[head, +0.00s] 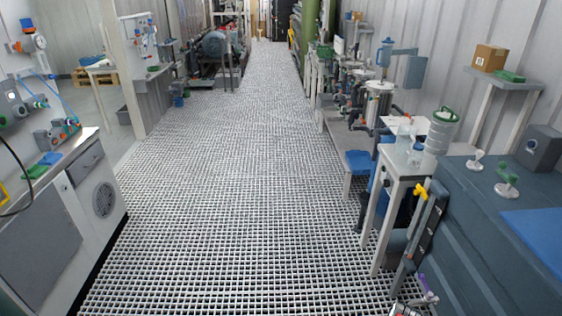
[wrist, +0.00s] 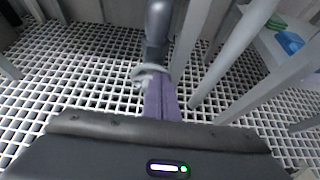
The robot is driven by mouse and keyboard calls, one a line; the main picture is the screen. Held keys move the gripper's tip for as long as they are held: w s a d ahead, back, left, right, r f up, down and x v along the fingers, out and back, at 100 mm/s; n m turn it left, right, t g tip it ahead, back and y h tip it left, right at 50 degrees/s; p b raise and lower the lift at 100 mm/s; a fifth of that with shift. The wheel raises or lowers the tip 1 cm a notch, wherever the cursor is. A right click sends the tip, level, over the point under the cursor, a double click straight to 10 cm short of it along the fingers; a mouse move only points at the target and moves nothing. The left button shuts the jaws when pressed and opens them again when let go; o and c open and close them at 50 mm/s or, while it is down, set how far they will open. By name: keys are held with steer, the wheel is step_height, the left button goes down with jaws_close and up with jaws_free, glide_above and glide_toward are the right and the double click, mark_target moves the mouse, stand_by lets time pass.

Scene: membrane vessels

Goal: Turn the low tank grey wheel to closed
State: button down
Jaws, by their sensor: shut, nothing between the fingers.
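My gripper (wrist: 160,95) shows in the wrist view as narrow purple fingers, together and empty, reaching out from the dark wrist body. A small light grey part (wrist: 147,73) lies at their tips, with a dark grey upright pipe piece (wrist: 157,25) just beyond. The light grey part may be the grey wheel, but I cannot tell, nor whether the fingers touch it. In the head view, a small purple piece (head: 428,288) shows at the lower right, low beside the blue-grey tank (head: 455,235). I cannot make out a clear grey wheel there.
A yellow handle (head: 421,191) sits above a dark pipe by a small white-legged table (head: 397,180). Pale table legs (wrist: 232,50) stand close to the right of the fingers in the wrist view. The white grating floor (head: 230,190) is clear down the aisle. A workbench (head: 60,210) stands at left.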

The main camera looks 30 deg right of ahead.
steer(key=w+a, duration=0.2)
steer(key=a, duration=0.3)
steer(key=shift+w+a, duration=0.2)
steer(key=shift+a, duration=0.05)
stand_by(0.3)
